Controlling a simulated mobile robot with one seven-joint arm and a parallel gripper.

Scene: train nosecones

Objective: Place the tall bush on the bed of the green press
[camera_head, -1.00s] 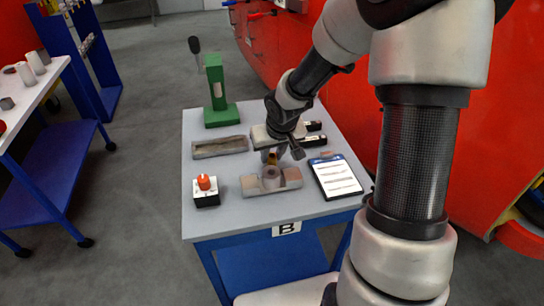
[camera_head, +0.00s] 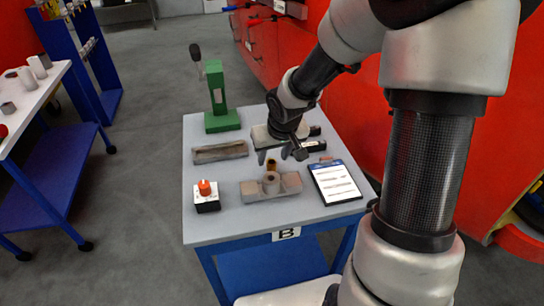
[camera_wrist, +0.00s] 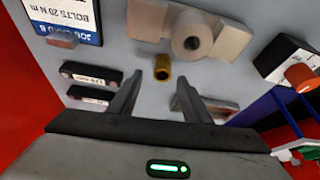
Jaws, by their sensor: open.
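The green press (camera_head: 217,92) stands at the back left of table B, with its green base (camera_head: 222,122) clear on top. A grey hollow bush (camera_head: 271,182) stands at the grey block (camera_head: 290,184) near the table's front; it also shows in the wrist view (camera_wrist: 190,38). A smaller brass bush (camera_head: 271,164) stands just behind it and shows in the wrist view (camera_wrist: 162,68). I cannot tell for sure which one is the tall bush. My gripper (camera_head: 278,158) is open and empty, above the table near the brass bush; its fingers (camera_wrist: 166,100) show nothing between them.
A grey tray (camera_head: 220,151) lies left of my gripper. A box with an orange knob (camera_head: 206,196) stands front left, a clipboard (camera_head: 335,182) right. Black labelled items (camera_wrist: 90,76) lie near my gripper. A white-topped cart (camera_head: 35,90) with several cylinders stands left.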

